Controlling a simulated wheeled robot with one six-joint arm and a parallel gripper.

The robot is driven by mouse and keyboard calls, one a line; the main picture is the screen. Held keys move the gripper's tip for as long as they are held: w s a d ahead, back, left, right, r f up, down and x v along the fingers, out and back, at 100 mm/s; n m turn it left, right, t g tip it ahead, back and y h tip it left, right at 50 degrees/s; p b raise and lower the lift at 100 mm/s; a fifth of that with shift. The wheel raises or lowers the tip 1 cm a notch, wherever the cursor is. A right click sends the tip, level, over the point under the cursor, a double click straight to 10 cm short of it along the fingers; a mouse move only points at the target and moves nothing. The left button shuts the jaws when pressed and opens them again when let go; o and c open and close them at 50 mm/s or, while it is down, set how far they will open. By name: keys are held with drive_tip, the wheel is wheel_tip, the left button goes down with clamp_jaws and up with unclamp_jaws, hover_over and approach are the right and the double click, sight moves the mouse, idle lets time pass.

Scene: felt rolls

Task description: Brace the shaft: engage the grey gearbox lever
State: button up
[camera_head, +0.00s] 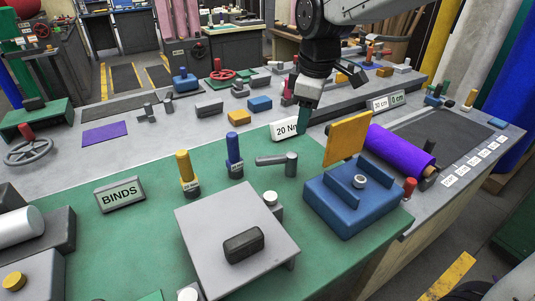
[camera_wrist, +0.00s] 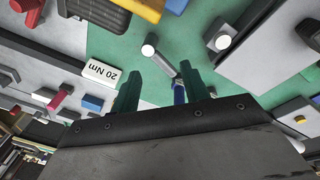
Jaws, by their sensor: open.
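The grey lever (camera_head: 270,160) lies on the green mat, its arm running left from an upright round post (camera_head: 291,164). In the wrist view the lever (camera_wrist: 163,60) slants between my two green fingers, with its round end above in the picture. A grey gearbox-like block (camera_head: 238,210) with a dark raised handle (camera_head: 243,245) stands in front of the lever. My gripper (camera_head: 304,119) is above and behind the lever, beside the 20 Nm sign, pointing down. In the wrist view my gripper (camera_wrist: 161,90) is open and empty.
A 20 Nm sign (camera_head: 286,130) stands close to my fingers. A blue fixture (camera_head: 353,205) with a yellow plate (camera_head: 348,138) is at the right. Blue (camera_head: 234,150) and yellow (camera_head: 185,170) pegs stand left of the lever. The mat near the BINDS sign (camera_head: 120,194) has free room.

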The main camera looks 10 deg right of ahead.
sight(268, 157)
drive_tip(key=w+a+f+n, duration=0.2)
drive_tip(key=w+a+f+n+g, duration=0.1)
drive_tip(key=w+a+f, duration=0.1)
drive_tip(key=w+a+f+n, duration=0.1)
drive_tip(key=a+f+n, duration=0.1)
drive_tip(key=a, duration=0.1)
drive_tip(key=shift+w+f+n+g, duration=0.3)
drive_tip(key=shift+w+g, duration=0.1)
drive_tip(key=shift+w+a+f, duration=0.1)
drive_tip(key=shift+a+f, duration=0.1)
drive_tip(key=shift+f, duration=0.1)
wheel_tip(268, 157, down, 8)
drive_tip(key=shift+r, duration=0.2)
clamp_jaws()
